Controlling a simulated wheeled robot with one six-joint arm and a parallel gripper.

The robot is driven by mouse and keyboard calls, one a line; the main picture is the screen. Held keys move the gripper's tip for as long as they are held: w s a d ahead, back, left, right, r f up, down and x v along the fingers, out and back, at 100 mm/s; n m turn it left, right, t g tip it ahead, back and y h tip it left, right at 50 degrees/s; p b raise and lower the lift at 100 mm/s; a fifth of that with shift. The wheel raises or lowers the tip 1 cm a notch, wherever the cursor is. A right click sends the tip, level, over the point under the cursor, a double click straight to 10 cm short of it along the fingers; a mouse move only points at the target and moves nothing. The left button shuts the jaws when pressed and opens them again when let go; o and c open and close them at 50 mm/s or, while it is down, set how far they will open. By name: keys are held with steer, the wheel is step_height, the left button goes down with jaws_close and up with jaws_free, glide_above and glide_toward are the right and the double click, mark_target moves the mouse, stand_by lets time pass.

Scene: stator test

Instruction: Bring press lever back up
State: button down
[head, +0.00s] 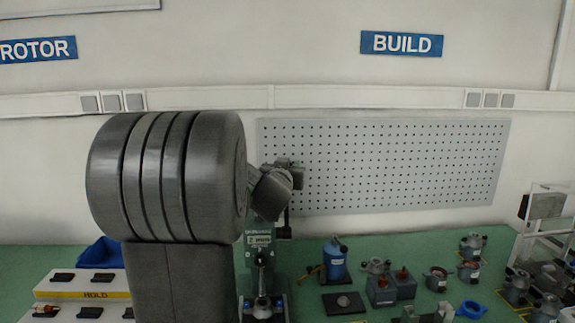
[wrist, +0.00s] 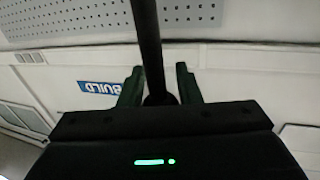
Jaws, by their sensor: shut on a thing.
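The press (head: 259,262) stands on the green bench, a dark green column with a white label, partly hidden by my arm. In the wrist view its lever (wrist: 149,40) is a dark rod running from the top edge down between the fingers. My gripper (wrist: 158,72) is shut on this lever, with one green finger on each side of the rod. In the head view my wrist and gripper are above and beside the top of the press, and my arm hides most of the grip and the lever.
A blue bottle (head: 335,260), a dark plate (head: 343,303) and several motor parts stand right of the press. A HOLD tray (head: 82,295) and a blue bin (head: 99,253) are at the left. A pegboard (head: 400,165) hangs on the wall behind.

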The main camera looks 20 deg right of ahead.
steer(key=shift+w+d+f, duration=0.2)
steer(key=shift+w+f, duration=0.2)
steer(key=shift+w, duration=0.35)
steer(key=c, duration=1.5)
jaws_free()
steer(key=shift+r, duration=0.15)
steer(key=o, duration=0.4)
steer(key=shift+s+a, duration=0.1)
steer(key=shift+a, duration=0.15)
steer(key=shift+o, duration=0.2)
steer(key=shift+d, duration=0.15)
steer(key=v, duration=1.3)
steer(key=shift+s+a, duration=0.2)
steer(key=shift+s, duration=0.1)
